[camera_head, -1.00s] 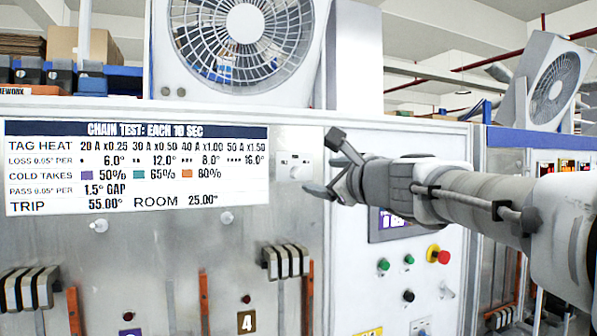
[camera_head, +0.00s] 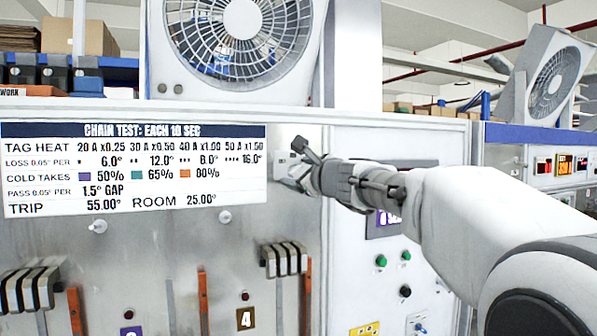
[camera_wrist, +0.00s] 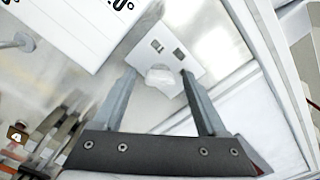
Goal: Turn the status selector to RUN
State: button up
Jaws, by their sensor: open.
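A white selector plate (camera_wrist: 182,38) with two small dark windows is on the metal panel in the wrist view. A pale knob (camera_wrist: 163,78) stands out from it. In the wrist view my gripper (camera_wrist: 158,73) is open, one finger on either side of the knob, with gaps showing; I cannot tell how deep the fingers reach around it. In the head view my gripper (camera_head: 293,166) is right in front of the plate (camera_head: 284,161), hiding most of it. The plate's lettering and the knob's pointing direction are not readable.
A printed chart (camera_head: 133,170) is on the panel left of my gripper. To the lower right are a green button (camera_head: 381,261), a black button (camera_head: 405,291) and a partly covered display (camera_head: 382,224). Lever blocks (camera_head: 285,259) sit below. A fan box (camera_head: 240,50) stands above.

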grip_shut()
jog(key=shift+f+n+b, duration=0.1)
jog(key=shift+n+b, duration=0.2)
jog(key=shift+b, duration=0.05)
jog(key=n+b, duration=0.2)
jog(key=n, duration=0.1)
jog(key=shift+n+b, duration=0.3)
jog(key=shift+n, duration=0.1)
jog(key=n+b, duration=0.3)
jog(key=n, duration=0.2)
jog(key=shift+n, duration=0.3)
dwell(0.3)
grip_release()
